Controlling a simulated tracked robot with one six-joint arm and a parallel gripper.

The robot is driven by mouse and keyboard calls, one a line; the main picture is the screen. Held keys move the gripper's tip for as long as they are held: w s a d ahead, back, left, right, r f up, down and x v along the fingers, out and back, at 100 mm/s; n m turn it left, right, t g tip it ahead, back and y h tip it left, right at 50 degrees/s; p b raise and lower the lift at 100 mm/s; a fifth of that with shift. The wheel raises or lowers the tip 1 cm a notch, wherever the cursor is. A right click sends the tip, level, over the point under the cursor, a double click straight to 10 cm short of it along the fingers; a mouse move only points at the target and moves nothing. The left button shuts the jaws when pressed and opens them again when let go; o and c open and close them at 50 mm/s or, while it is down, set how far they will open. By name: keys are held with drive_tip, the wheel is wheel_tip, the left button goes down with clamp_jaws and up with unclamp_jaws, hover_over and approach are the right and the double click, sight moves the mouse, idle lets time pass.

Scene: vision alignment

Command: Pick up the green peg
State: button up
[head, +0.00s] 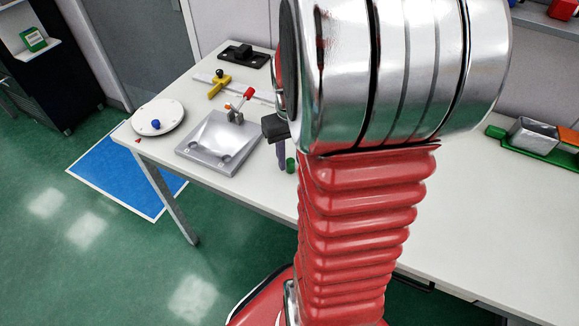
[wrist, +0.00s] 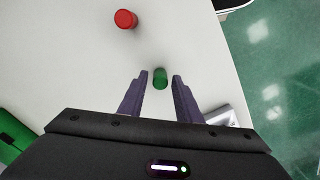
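The green peg (wrist: 160,78) stands on the white table in the wrist view, just beyond and between the fingertips of my gripper (wrist: 160,77). The two dark purple fingers are apart with nothing held between them. In the head view the green peg (head: 291,165) shows near the table's front edge, partly beside my arm. My gripper (head: 281,158) shows just left of the peg there, mostly hidden behind my own arm. I cannot tell the height of the fingertips above the table.
A red cylinder (wrist: 125,19) stands farther off on the table. A grey metal plate with a red-handled clamp (head: 222,140) lies left of the peg. A round white disc with a blue knob (head: 158,118) sits at the table's left corner. A green tray (head: 512,143) is at right.

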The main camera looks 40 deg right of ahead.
clamp_jaws()
drive_tip(key=shift+r, duration=0.1)
wheel_tip(320, 180, up, 10)
idle(0.7)
idle(0.4)
